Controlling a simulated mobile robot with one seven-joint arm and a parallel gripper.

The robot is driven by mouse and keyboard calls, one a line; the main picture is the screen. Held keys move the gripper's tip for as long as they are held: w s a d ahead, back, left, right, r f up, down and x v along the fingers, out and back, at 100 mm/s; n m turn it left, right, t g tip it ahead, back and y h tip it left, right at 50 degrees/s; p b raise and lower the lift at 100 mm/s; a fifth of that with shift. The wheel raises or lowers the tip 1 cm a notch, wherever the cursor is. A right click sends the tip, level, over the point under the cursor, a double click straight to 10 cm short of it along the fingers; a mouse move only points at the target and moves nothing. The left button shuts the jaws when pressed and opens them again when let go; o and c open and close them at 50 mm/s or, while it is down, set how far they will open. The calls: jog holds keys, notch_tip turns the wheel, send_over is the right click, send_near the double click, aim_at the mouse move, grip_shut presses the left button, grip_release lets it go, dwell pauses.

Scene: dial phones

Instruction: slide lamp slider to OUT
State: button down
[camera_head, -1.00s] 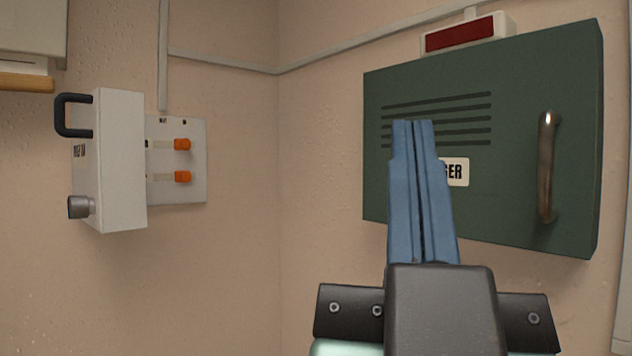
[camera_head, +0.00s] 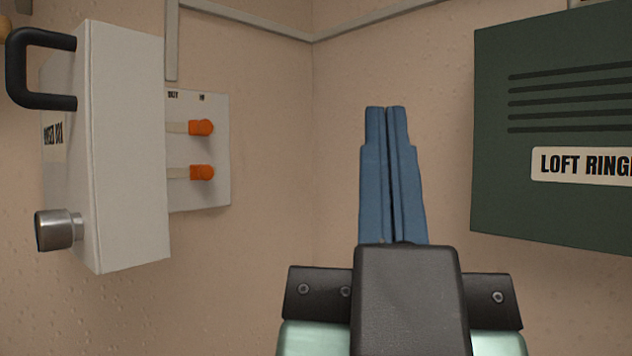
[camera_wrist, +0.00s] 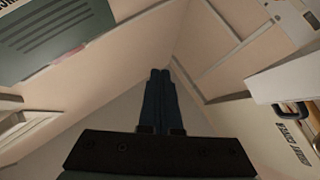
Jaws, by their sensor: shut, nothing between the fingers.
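A white slider plate (camera_head: 217,187) is on the left wall, its left part hidden behind a white box. It carries an upper orange knob (camera_head: 201,128) and a lower orange knob (camera_head: 202,172), each at the right end of a pale slot. Small labels above seem to read OUT at left and IN at right. I cannot tell which knob is the lamp slider. My gripper (camera_head: 386,108) is shut and empty, right of the plate in the picture and apart from it. In the wrist view its blue fingers (camera_wrist: 160,72) point at the room corner.
The white box (camera_head: 125,150) juts out left of the knobs, with a black handle (camera_head: 40,102) and a metal knob (camera_head: 57,230). A green cabinet (camera_head: 550,210) labelled LOFT RINGER hangs at right. Bare wall lies between.

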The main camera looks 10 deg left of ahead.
aim_at(203, 172)
jog(key=w+a+f+m+g+y, duration=0.1)
jog(key=w+f+m+g+y, duration=0.25)
jog(key=w, duration=0.35)
jog(key=w+a+f+m+g+y, duration=0.1)
jog(key=w+f+m+g+y, duration=0.15)
jog(key=w+m, duration=0.35)
jog(key=w+a+f+m+g+y, duration=0.1)
jog(key=w+a+m+g+y, duration=0.1)
jog(key=a+m+g+y, duration=0.2)
jog(key=a+g+y, duration=0.2)
jog(key=g+y, duration=0.2)
jog(key=shift+w, duration=0.4)
jog(key=shift+f, duration=0.1)
jog(key=w+a+r+p, duration=0.1)
jog(key=a+p, duration=0.1)
jog(key=a, duration=0.1)
jog(key=w+a+r+p, duration=0.1)
jog(key=w+a+p, duration=0.1)
jog(key=a, duration=0.2)
jog(key=w+a+p, duration=0.1)
jog(key=a+p, duration=0.1)
jog(key=a, duration=0.1)
jog(key=shift+w+a+r+p, duration=0.15)
jog(key=shift+w+r+p, duration=0.15)
jog(key=shift+r, duration=0.1)
